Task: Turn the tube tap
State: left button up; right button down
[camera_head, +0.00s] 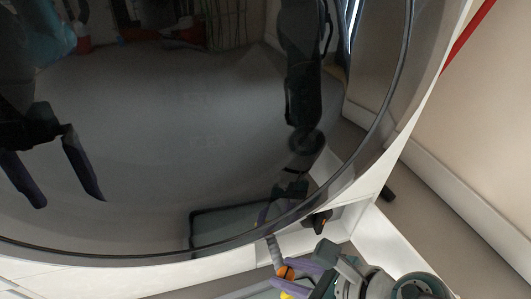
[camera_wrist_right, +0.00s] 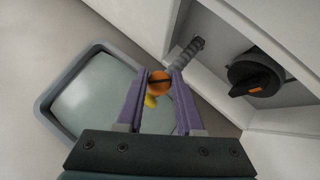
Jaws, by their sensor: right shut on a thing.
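The orange tube tap (camera_wrist_right: 160,83) sits at the end of a short grey ribbed tube (camera_wrist_right: 189,54) that comes out of a recess in the white housing. My right gripper (camera_wrist_right: 162,75) has its purple fingers closed on either side of the tap. In the head view, the tap (camera_head: 285,271) and my right gripper (camera_head: 293,279) show at the bottom, right of the middle. My left gripper (camera_head: 65,190) appears dark in the glossy round panel at the left, fingers spread and empty.
The large dark glossy round panel (camera_head: 200,150) fills most of the head view. A black knob with an orange mark (camera_wrist_right: 255,73) sits in the recess right of the tube. A grey-rimmed tray (camera_wrist_right: 45,104) lies below the tap. Floor (camera_wrist_right: 40,40) beside the tray is clear.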

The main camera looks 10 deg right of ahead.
jog(key=m+h, duration=0.1)
jog(key=m+t+h+p, duration=0.1)
jog(key=shift+s+a+m, duration=0.15)
jog(key=shift+m, duration=0.25)
jog(key=shift+m+t+h, duration=0.3)
jog(key=shift+m+h, duration=0.3)
jog(key=shift+m, duration=0.3)
jog(key=shift+a+f+m+h, duration=0.1)
jog(key=shift+m+h, duration=0.9)
jog(key=shift+m, duration=0.2)
jog(key=shift+m+h+b, duration=0.55)
jog(key=shift+m+h, duration=0.55)
jog(key=shift+m, duration=0.3)
jog(key=c, duration=0.5)
grip_release()
jog(key=shift+c, duration=0.2)
jog(key=shift+r, duration=0.2)
